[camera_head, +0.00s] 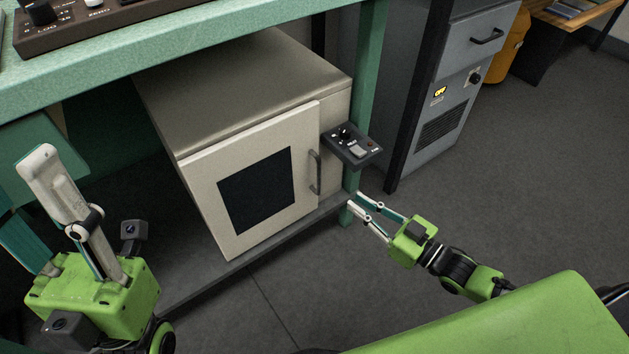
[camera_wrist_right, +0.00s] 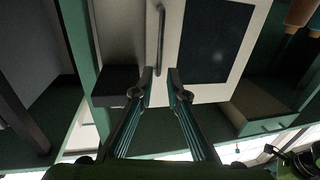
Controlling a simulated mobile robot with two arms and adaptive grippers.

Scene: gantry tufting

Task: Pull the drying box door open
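The cream drying box (camera_head: 225,85) stands on a low shelf under the green table. Its door (camera_head: 208,175) looks closed and has a dark window. The grey bar handle (camera_head: 314,172) runs upright near the door's right edge; it also shows in the right wrist view (camera_wrist_right: 161,40). My right gripper (camera_head: 353,200) is open and empty, to the lower right of the handle. In the wrist view its fingertips (camera_wrist_right: 160,72) are apart, with the handle just ahead between their lines, not gripped. My left gripper (camera_head: 22,180) looks open and empty at the far left; one finger is partly cut off.
A small dark control panel (camera_head: 352,146) juts out by the green table leg (camera_head: 368,70), just above my right gripper. A grey cabinet (camera_head: 445,110) stands to the right. The floor (camera_head: 530,190) before the door and at right is clear.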

